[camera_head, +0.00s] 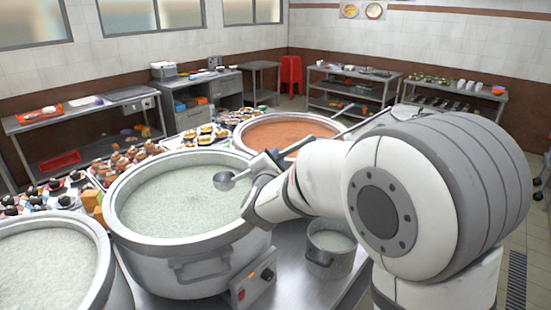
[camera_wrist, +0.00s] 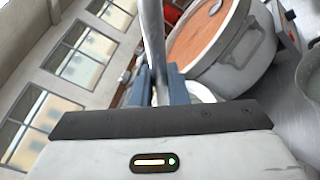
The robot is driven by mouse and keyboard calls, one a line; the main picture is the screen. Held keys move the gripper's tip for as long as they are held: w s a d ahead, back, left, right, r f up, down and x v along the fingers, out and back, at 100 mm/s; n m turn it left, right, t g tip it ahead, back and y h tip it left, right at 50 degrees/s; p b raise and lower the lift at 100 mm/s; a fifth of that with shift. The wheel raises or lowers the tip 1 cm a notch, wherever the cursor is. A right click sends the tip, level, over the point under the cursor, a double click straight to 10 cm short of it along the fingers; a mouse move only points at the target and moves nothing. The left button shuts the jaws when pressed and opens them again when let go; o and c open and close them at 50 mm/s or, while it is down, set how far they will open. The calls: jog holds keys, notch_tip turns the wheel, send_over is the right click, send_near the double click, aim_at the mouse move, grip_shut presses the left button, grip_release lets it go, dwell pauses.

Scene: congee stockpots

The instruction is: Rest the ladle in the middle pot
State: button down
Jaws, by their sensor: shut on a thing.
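My gripper (camera_head: 262,168) is shut on the metal handle of the ladle (camera_head: 224,181). The middle pot is a wide steel stockpot with a side handle. In the wrist view the ladle's handle (camera_wrist: 152,45) rises between the blue-grey fingers of my gripper (camera_wrist: 157,88), and the bowl is out of that view.
A pale congee pot (camera_head: 50,260) stands at the lower left, an orange-filled pot (camera_head: 285,133) behind. A small pot (camera_head: 330,250) stands right of the middle pot. Food plates (camera_head: 205,136) crowd the counter behind. My arm covers the right side.

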notch_tip(320, 180, down, 8)
jog(key=b, duration=0.4)
jog(key=shift+r, duration=0.25)
jog(key=shift+s+d, duration=0.1)
dwell(0.5)
jog(key=shift+f, duration=0.3)
dwell(0.5)
jog(key=c, duration=1.3)
grip_release()
jog(key=shift+c, duration=0.2)
jog(key=shift+s, duration=0.1)
